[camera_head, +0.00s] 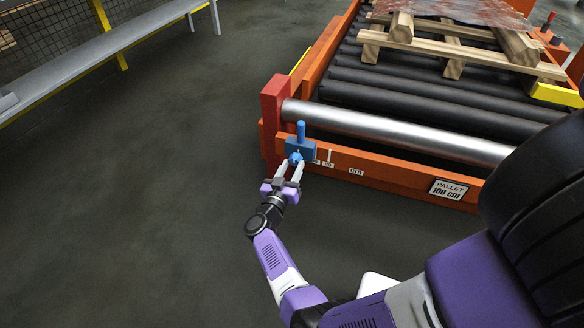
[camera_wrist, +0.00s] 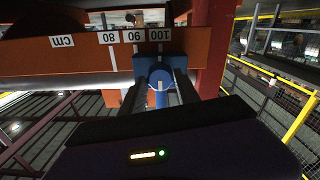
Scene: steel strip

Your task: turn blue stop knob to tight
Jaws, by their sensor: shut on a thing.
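The blue stop (camera_head: 299,146) sits on the orange front rail near its left end, with an upright blue post (camera_head: 301,131) on top. Its round blue knob (camera_wrist: 160,78) faces my gripper and shows a pale line running down its front. In the head view the knob (camera_head: 296,158) is partly covered by the fingers. My gripper (camera_head: 292,170) is shut on the knob, with one finger on each side of it. In the wrist view the fingers (camera_wrist: 160,92) flank the knob. How tight the knob is cannot be seen.
The orange rail (camera_head: 400,174) carries a scale with 80, 90 and 100 labels and a "PALLET 100 cm" sign (camera_head: 447,190). A steel roller (camera_head: 400,128) lies behind it. A red post (camera_head: 273,112) stands left of the stop. A wooden pallet (camera_head: 450,49) rests on black rollers. Floor at left is clear.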

